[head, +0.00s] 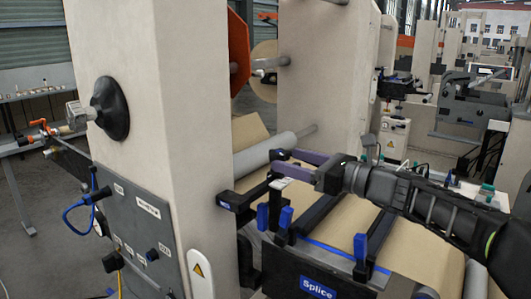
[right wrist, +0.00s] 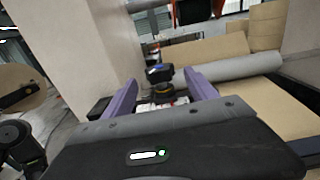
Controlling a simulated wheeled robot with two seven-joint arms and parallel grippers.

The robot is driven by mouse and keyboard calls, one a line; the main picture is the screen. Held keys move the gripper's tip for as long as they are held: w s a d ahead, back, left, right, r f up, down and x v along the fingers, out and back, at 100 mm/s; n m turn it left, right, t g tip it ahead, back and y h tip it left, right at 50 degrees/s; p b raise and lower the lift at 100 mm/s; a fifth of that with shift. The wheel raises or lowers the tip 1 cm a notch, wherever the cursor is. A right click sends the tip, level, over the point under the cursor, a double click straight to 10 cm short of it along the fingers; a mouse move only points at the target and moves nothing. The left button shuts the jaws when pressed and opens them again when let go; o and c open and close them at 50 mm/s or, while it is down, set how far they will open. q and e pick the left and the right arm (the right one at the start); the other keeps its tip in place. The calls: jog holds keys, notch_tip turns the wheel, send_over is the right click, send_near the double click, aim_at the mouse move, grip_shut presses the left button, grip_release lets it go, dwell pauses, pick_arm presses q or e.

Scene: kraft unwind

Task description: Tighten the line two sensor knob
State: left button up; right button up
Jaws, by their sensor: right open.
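My right gripper (head: 278,163) reaches in from the right in the head view, its two purple fingers apart and pointing left over the splice unit. In the right wrist view the open right gripper (right wrist: 162,80) frames a small black sensor block (right wrist: 160,73) with a blue mark. A dark round knob (right wrist: 163,92) shows under the block, between the fingers; I see no clear contact. The knob is not clear there. My left gripper is not in view.
A pale machine column (head: 125,80) stands left of the gripper. A grey roller (head: 265,152) and brown kraft web lie behind it. The splice unit (head: 318,287) with blue clamps (head: 360,246) lies below. A control panel (head: 140,225) is at the lower left.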

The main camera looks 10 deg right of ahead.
aim_at(279, 149)
jog(key=p+x, duration=0.2)
jog(key=x, duration=0.5)
jog(key=shift+w+a, duration=0.3)
jog(key=shift+f, duration=0.1)
jog(key=shift+c, duration=0.5)
